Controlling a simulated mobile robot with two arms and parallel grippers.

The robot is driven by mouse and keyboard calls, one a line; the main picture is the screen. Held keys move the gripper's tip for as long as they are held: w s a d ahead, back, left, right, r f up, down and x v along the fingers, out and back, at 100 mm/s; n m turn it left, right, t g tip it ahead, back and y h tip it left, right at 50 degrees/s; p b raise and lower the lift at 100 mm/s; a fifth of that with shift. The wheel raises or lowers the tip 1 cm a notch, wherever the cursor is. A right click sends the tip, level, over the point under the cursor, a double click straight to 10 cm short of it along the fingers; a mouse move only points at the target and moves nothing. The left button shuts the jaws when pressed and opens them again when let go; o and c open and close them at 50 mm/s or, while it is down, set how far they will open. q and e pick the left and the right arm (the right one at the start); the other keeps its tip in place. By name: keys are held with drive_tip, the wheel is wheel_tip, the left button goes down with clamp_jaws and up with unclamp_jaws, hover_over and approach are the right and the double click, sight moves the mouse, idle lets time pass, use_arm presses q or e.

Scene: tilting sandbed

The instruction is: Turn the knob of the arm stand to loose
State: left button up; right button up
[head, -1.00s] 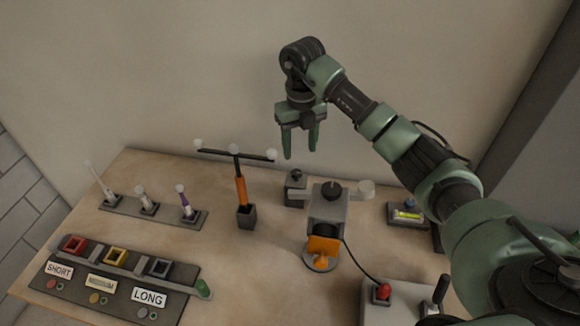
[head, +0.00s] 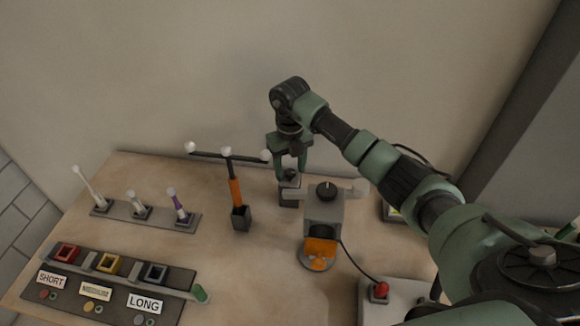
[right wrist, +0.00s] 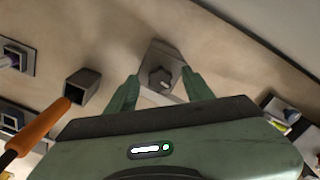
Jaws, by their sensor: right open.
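A small grey block with a dark knob, which looks like the arm stand (head: 289,198), stands at the back of the table, partly hidden by my right gripper. In the right wrist view the grey block (right wrist: 153,57) shows with its knob (right wrist: 160,78) on top. My right gripper (head: 290,170) points down just above the block, open. In the right wrist view its open fingers (right wrist: 160,76) lie on either side of the knob, with gaps; I cannot tell whether the tips are at knob height. My left gripper is not in view.
A grey housing (head: 322,208) with a black top knob stands close in front on the right. An orange post with a crossbar (head: 235,190) stands to the left.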

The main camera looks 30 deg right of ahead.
clamp_jaws()
drive_tip(key=n+b, duration=0.3)
drive_tip(key=n, duration=0.1)
drive_tip(key=shift+f, duration=0.1)
drive_tip(key=n+b, duration=0.3)
drive_tip(key=n, duration=0.2)
drive_tip(key=shift+n+b, duration=0.4)
drive_tip(key=n+b, duration=0.2)
drive_tip(key=n, duration=0.3)
drive_tip(key=shift+b, duration=0.3)
drive_tip(key=n+b, duration=0.1)
drive_tip(key=n, duration=0.4)
